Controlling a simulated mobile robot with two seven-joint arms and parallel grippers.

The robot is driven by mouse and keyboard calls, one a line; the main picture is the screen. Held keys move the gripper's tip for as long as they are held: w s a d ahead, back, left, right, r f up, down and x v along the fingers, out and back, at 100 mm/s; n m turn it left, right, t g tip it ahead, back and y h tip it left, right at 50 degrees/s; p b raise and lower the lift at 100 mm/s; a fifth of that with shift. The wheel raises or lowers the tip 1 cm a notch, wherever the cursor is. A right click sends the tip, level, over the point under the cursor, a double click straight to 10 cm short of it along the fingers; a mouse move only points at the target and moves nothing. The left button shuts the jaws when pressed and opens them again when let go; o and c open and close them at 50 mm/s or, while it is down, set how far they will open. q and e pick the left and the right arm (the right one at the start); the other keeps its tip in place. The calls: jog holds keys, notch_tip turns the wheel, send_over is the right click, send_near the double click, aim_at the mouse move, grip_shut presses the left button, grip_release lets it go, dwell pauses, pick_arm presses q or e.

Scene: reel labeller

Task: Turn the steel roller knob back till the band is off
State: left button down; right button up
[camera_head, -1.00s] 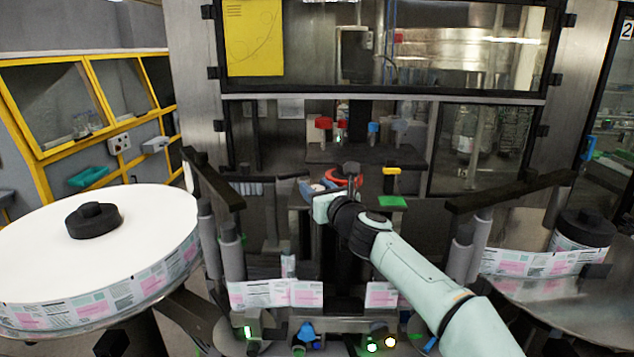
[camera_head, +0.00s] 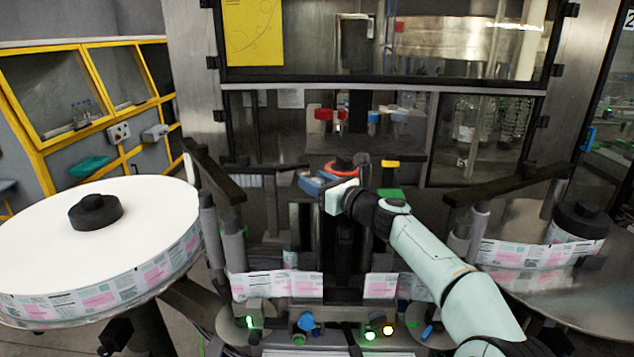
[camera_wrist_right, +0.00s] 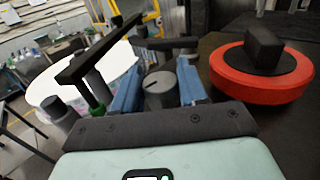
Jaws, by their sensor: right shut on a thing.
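The steel roller knob (camera_wrist_right: 161,90) is a grey round knob with a dark line across its top, in the right wrist view. My right gripper (camera_wrist_right: 160,92) has its two blue fingers on either side of the knob and is shut on it. In the head view the right gripper (camera_head: 314,184) reaches in from the lower right, and the knob is mostly hidden there. A band of printed labels (camera_head: 306,287) runs across the front of the machine below. I cannot tell how the band sits at the roller. My left gripper is not in view.
An orange-red disc with a black knob (camera_wrist_right: 263,75) stands close to the right of the gripper. A large white-topped label reel (camera_head: 45,235) is at left, a smaller label reel (camera_head: 575,245) at right. Black bars (camera_head: 213,170) flank the working space.

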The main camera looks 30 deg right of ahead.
jog(key=shift+r, duration=0.1)
jog(key=o, duration=0.9)
jog(key=shift+o, duration=0.2)
jog(key=shift+s+d, duration=0.1)
jog(key=shift+s, duration=0.4)
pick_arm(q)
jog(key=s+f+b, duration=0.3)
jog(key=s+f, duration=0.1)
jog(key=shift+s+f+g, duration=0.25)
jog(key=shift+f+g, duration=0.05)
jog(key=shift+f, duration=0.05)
pick_arm(e)
jog(key=v, duration=1.2)
jog(key=shift+s, duration=0.2)
